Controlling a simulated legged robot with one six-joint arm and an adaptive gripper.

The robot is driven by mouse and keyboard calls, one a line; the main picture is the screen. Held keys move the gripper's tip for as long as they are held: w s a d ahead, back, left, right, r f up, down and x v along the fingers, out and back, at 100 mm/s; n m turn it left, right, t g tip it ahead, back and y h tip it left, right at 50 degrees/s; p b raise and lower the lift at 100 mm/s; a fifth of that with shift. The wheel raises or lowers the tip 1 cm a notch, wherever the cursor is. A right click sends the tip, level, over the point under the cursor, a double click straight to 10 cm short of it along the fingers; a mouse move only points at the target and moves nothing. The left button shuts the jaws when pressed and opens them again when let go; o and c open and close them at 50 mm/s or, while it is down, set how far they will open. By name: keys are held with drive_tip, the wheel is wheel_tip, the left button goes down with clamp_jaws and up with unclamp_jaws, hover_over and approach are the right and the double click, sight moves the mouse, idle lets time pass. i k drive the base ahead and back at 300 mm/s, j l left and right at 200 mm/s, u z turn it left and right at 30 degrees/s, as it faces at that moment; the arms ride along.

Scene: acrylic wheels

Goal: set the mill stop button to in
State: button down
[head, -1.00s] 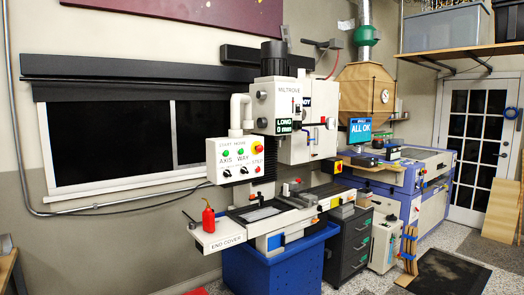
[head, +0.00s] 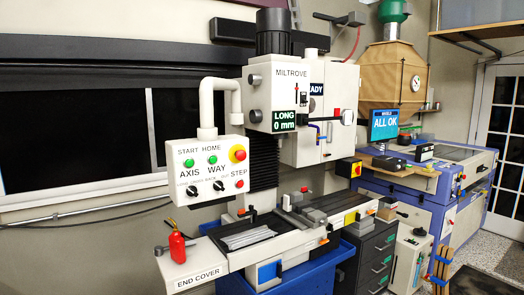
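The mill (head: 295,98) stands ahead of me, with a white head marked MILTROVE on a blue base. Its white control panel (head: 207,172) hangs at the left of the head on a bent pipe. A red round button on a yellow surround (head: 238,153), which looks like the stop button, sits at the panel's upper right. I cannot tell whether it is in or out. Two green buttons, two black knobs and a smaller red button (head: 240,185) marked STEP share the panel. My gripper is not in view.
A red bottle (head: 177,246) stands on the table's left end cover (head: 196,273). A vise and handles sit along the mill table. A grey drawer cabinet (head: 376,255) and a blue-and-white machine (head: 420,190) with an ALL OK screen stand to the right. A dark window is behind the panel.

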sight(241, 155)
drive_tip(key=i+l, duration=0.4)
drive_tip(key=i, duration=0.15)
drive_tip(key=i+l, duration=0.4)
drive_tip(key=i, duration=0.15)
drive_tip(key=i+l, duration=0.4)
drive_tip(key=i, duration=0.2)
drive_tip(key=i+l, duration=0.4)
drive_tip(key=i, duration=0.15)
drive_tip(key=u, duration=1.15)
